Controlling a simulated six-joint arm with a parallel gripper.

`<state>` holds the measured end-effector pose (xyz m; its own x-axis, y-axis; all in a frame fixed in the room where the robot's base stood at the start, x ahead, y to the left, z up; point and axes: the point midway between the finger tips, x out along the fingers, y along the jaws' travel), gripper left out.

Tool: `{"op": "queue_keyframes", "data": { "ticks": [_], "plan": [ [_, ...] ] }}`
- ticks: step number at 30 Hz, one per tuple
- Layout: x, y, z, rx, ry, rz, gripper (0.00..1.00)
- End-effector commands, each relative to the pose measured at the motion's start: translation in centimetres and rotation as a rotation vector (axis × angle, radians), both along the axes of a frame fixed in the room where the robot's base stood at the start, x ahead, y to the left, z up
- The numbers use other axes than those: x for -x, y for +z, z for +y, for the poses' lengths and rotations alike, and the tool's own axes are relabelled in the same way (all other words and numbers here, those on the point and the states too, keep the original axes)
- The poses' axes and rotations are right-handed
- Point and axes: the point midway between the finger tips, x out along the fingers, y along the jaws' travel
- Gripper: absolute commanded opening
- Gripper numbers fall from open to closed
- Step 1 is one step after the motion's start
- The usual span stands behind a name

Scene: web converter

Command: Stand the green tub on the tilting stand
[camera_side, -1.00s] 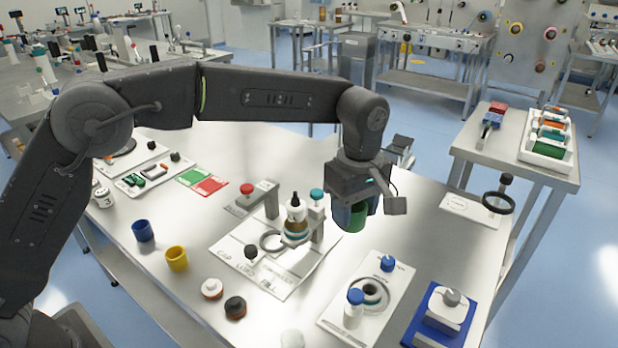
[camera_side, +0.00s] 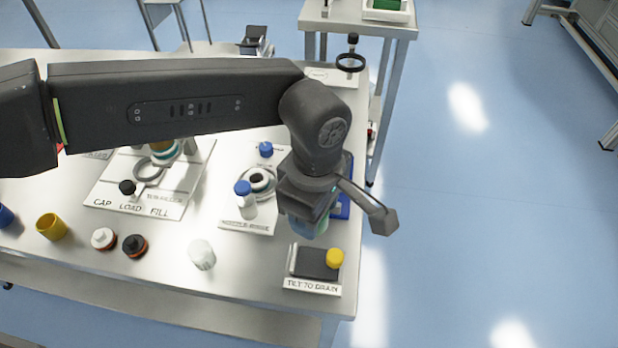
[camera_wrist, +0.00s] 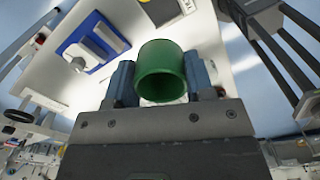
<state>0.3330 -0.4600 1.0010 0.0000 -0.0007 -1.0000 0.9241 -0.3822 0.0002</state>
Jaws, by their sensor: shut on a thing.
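The green tub (camera_wrist: 162,62) is held between the two blue fingers of my gripper (camera_wrist: 160,80), its open mouth facing the wrist camera. In the side view my gripper (camera_side: 306,226) is shut on the tub, which is mostly hidden there behind the fingers. The tilting stand (camera_side: 315,263) has a dark plate, a yellow knob and a label reading "TILT TO DRAIN". It sits at the near right corner of the table. My gripper and the tub are above and just behind it in the side view, apart from it.
A blue tray with a white block (camera_wrist: 92,44) lies beside the stand, mostly hidden by my gripper in the side view. A white bottle with a blue cap (camera_side: 244,198) and a whitish cup (camera_side: 201,255) stand left. The table's right edge is close.

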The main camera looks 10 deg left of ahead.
Motion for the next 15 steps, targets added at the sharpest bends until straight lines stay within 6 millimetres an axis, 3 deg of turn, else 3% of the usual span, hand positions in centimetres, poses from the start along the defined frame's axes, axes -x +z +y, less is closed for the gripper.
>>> {"op": "queue_keyframes", "data": {
  "ticks": [3,6,15],
  "plan": [
    [0.0,-3.1,0.1,-0.005,0.0,0.003,0.26],
    [0.0,-5.0,0.1,-0.003,0.0,0.003,0.26],
    [0.0,-7.4,0.1,-0.001,0.0,0.001,0.26]
  ]
}}
